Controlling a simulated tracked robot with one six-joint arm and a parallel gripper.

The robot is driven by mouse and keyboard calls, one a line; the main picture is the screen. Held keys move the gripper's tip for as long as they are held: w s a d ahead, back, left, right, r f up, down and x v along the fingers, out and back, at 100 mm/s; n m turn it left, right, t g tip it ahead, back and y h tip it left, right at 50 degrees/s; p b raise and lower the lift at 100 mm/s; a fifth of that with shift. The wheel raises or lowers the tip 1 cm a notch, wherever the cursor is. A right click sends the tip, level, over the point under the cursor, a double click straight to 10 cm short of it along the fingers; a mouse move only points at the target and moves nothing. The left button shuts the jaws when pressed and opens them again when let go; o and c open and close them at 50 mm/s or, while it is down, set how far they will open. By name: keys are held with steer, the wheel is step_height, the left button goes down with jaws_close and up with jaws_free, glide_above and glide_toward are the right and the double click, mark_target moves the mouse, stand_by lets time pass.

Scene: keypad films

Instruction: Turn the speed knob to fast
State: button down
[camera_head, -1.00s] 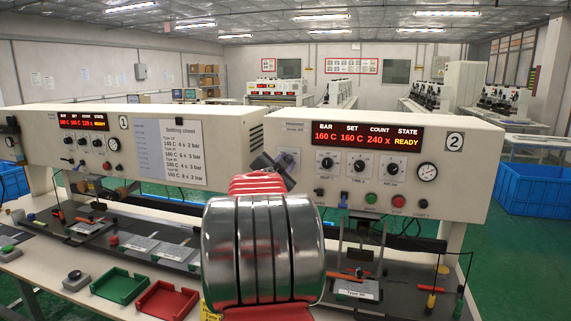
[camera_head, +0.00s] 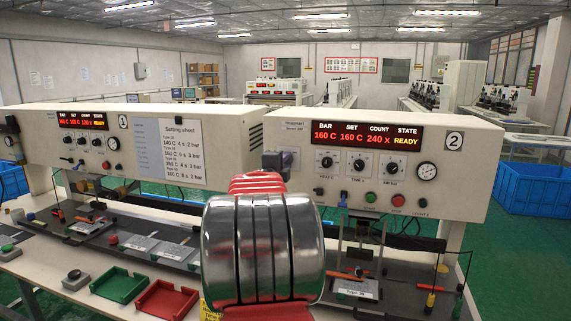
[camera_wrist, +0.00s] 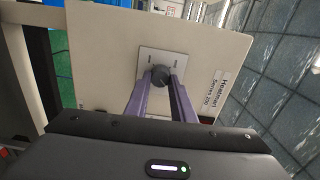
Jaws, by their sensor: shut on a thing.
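A dark round knob (camera_wrist: 160,75) sits on a light square plate (camera_wrist: 147,56) on the cream front panel of machine 2 (camera_head: 470,190). My gripper (camera_wrist: 162,82) has its two purple-grey fingers closed on the knob, one on each side, in the wrist view. In the head view my gripper (camera_head: 275,161) is at the left end of that panel, below the maker's label. There my gripper and arm hide the knob. The plate's markings are too small to read, so I cannot tell which setting the knob points to.
Three other dials, including the middle dial (camera_head: 358,161), sit right of my gripper, with a gauge (camera_head: 427,171) beyond. A red button (camera_head: 398,201) and a green button (camera_head: 371,199) lie below. Machine 1 (camera_head: 235,150) stands to the left. A green tray (camera_head: 119,285) is on the bench.

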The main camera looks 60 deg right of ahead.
steer(key=shift+f+m, duration=0.3)
steer(key=c, duration=1.8)
jaws_free()
steer(key=shift+s, duration=0.1)
steer(key=shift+c, duration=0.2)
steer(key=o, duration=0.3)
steer(key=shift+r, duration=0.2)
steer(key=shift+a, duration=0.1)
steer(key=a, duration=0.4)
steer(key=s+a, duration=0.1)
steer(key=a, duration=0.4)
steer(key=s+a, duration=0.1)
steer(key=a, duration=0.3)
steer(key=shift+a, duration=0.25)
steer(key=shift+f, duration=0.1)
